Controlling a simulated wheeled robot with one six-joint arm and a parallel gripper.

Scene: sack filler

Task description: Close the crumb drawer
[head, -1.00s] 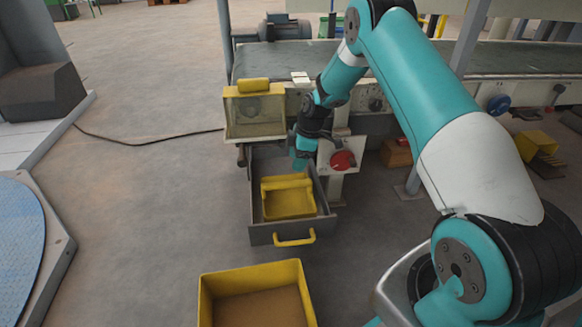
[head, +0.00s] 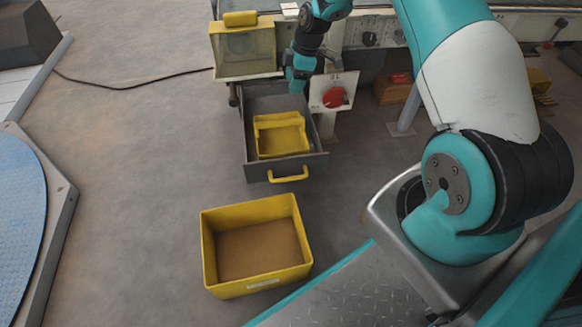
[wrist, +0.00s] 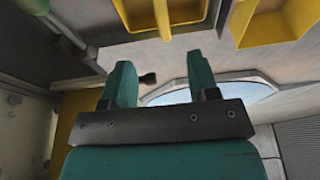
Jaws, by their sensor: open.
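The crumb drawer (head: 315,163) is grey and pulled out from under the machine in the head view. A yellow handle (head: 288,177) is on its front, and a yellow tray (head: 282,141) sits inside. My gripper (head: 298,86) points down over the back right part of the drawer, well behind the handle. Whether it touches the drawer, I cannot tell. In the wrist view its two teal fingers (wrist: 161,82) stand apart with nothing between them. The yellow tray (wrist: 165,20) shows at the top of that view.
A yellow bin (head: 257,284) stands on the floor in front of the drawer. A panel with a red knob (head: 335,96) is close to the right of my gripper. A yellow-framed box (head: 243,52) is at the left.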

